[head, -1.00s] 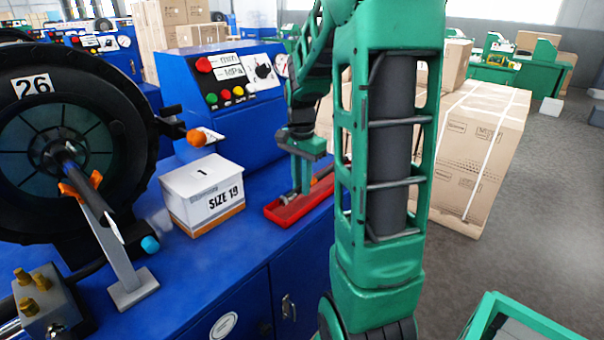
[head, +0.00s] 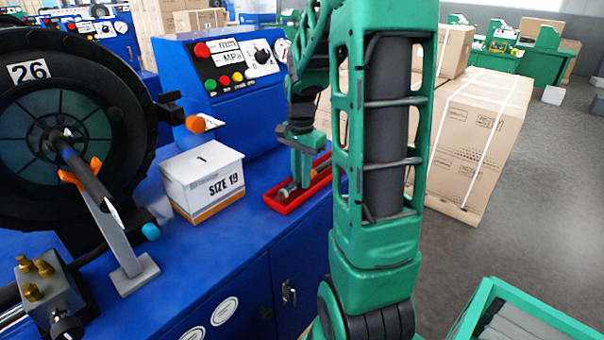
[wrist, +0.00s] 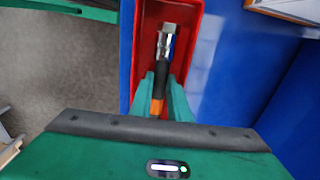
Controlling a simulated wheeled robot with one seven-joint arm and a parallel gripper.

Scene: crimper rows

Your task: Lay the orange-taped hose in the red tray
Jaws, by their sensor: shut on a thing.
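The hose (wrist: 161,76) is a short black piece with a silver metal fitting at its far end and an orange band near my fingers. It lies lengthwise within the outline of the red tray (head: 284,208). The tray also shows in the wrist view (wrist: 195,40). My gripper (head: 301,178) points down at the tray and is shut on the hose, with green fingers on both sides of it in the wrist view (wrist: 161,88). I cannot tell whether the hose touches the tray floor. The hose's near end is hidden by my gripper.
A white SIZE 19 box (head: 205,182) stands left of the tray on the blue bench (head: 225,238). A blue control panel (head: 235,95) stands behind. A large black reel marked 26 (head: 65,150) is at far left. Cardboard boxes (head: 470,140) stand on the right.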

